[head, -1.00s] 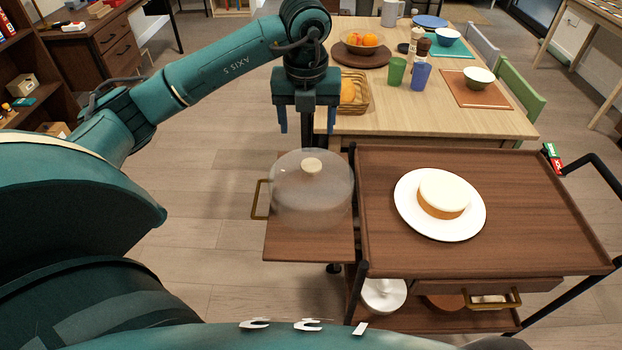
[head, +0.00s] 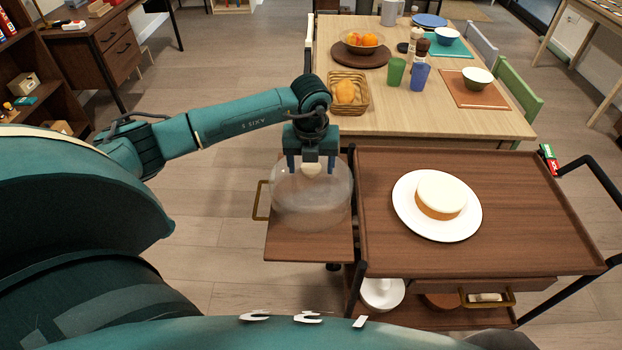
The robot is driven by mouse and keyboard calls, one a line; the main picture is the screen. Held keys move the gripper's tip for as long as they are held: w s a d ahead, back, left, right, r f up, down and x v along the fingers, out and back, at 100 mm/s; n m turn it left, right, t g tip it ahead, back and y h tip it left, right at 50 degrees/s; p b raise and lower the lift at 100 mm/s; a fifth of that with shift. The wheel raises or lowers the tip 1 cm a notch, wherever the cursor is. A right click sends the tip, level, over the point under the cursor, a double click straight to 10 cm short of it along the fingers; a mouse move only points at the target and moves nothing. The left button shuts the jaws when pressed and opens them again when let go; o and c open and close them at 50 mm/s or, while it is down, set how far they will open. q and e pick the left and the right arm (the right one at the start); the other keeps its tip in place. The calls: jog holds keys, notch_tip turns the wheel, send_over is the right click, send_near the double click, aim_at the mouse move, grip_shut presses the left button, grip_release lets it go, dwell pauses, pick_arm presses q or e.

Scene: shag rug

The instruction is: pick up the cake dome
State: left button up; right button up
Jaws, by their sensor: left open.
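The cake dome (head: 311,205) is clear, with a pale round knob (head: 311,169) on top. It stands on the small wooden side leaf (head: 308,246) at the left of the trolley. My left gripper (head: 311,170) is open above the dome, one finger to each side of the knob in the picture. I cannot tell whether the fingers touch the knob. My right gripper is not in view.
A cake (head: 440,196) on a white plate (head: 408,224) sits on the trolley top (head: 520,215), right of the dome. A dining table (head: 400,112) with a bread basket (head: 362,97), cups and bowls stands behind. Bare floor (head: 205,215) lies left of the leaf.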

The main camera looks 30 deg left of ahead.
pick_arm(q)
grip_shut()
dwell(0.8)
